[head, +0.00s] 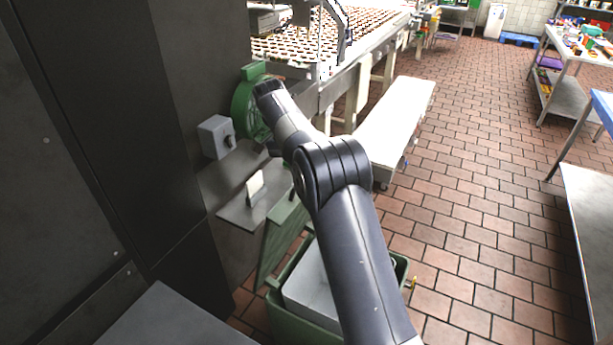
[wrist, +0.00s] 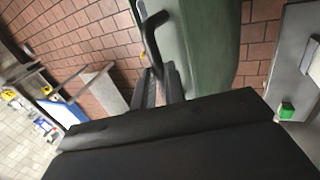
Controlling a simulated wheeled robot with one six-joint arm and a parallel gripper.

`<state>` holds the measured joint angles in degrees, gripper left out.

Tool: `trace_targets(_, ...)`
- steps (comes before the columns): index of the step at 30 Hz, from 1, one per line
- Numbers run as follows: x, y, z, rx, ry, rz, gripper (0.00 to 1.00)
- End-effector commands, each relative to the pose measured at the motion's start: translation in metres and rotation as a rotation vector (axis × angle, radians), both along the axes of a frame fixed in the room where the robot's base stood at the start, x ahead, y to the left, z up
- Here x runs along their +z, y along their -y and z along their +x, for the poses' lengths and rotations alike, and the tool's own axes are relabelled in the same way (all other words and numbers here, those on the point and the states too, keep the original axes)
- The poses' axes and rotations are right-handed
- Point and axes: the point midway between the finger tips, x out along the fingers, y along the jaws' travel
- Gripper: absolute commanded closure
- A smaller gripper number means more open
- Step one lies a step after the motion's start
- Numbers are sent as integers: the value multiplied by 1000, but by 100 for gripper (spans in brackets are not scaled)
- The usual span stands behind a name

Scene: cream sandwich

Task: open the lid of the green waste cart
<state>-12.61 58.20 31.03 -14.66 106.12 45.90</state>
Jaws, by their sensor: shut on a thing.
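The green waste cart (head: 282,310) stands at the bottom of the head view, partly behind my arm. Its top is uncovered, and a pale grey box-like shape shows inside. The green lid (head: 281,232) is raised at a steep tilt beside the dark cabinet; my arm hides part of it. In the wrist view the green lid (wrist: 207,45) carries a dark curved handle (wrist: 151,38). My gripper (wrist: 160,86) is shut on this handle, with the handle's lower end between its fingers. The fingers are hidden behind my arm in the head view.
The dark cabinet (head: 110,120) stands close on the left. A grey switch box (head: 215,136), a round green part (head: 246,104) and a small shelf (head: 240,214) are near my arm. A conveyor (head: 345,45) lies behind. Brick floor (head: 470,190) is clear to the right.

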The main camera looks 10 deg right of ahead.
Motion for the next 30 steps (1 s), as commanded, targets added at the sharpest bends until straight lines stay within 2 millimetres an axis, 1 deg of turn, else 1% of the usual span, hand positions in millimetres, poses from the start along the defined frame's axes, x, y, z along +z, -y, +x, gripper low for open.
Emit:
trace_targets(1,-12,-6,1,7,-16,6,100)
trace_targets(9,-11,-10,7,6,-19,6,100)
trace_targets(22,-11,-10,7,5,-21,6,100)
trace_targets(23,-11,-10,8,5,-21,6,87)
trace_targets(30,-9,-9,8,2,-17,4,67)
